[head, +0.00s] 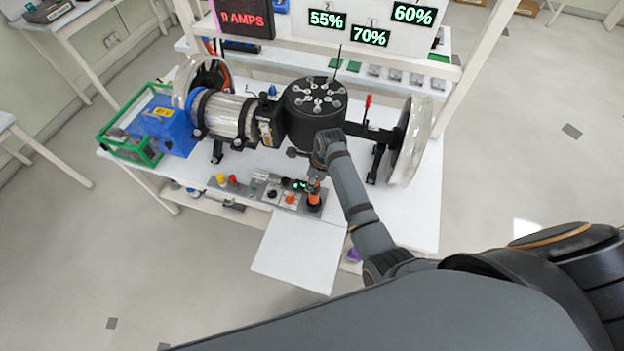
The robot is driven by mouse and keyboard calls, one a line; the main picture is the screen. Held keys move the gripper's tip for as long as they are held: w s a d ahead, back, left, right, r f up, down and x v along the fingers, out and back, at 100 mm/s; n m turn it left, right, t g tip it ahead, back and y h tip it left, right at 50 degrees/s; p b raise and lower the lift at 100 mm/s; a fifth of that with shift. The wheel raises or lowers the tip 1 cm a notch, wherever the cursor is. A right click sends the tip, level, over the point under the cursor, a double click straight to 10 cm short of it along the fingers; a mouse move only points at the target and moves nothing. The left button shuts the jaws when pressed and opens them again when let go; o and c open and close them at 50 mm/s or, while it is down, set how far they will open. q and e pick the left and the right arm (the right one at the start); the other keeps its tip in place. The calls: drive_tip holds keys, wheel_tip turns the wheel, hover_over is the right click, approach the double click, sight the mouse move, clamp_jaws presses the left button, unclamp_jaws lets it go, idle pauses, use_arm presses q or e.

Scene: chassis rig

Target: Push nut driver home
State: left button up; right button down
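The nut driver appears to be the upright tool with an orange handle (313,197) at the right end of the small grey control panel, above a black base. How deep it sits cannot be seen. My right arm reaches in from the lower right, and its wrist bends down over the tool. My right gripper (313,183) is at the top of the orange handle, touching or very close to it. The fingers are small and partly hidden by my wrist, so their opening is unclear. My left gripper is not in view.
The grey control panel (258,190) carries yellow and red buttons, knobs and green lights. Behind it stand a motor (228,116), a black round hub (315,100) and a clear-guarded wheel (408,142). A bare white board (298,252) juts forward. Displays read 0 AMPS, 55%, 70% and 60%.

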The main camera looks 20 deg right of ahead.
drive_tip(key=shift+f, duration=0.35)
idle(0.4)
drive_tip(key=c, duration=0.8)
unclamp_jaws()
drive_tip(key=shift+c, duration=0.2)
drive_tip(key=v, duration=1.2)
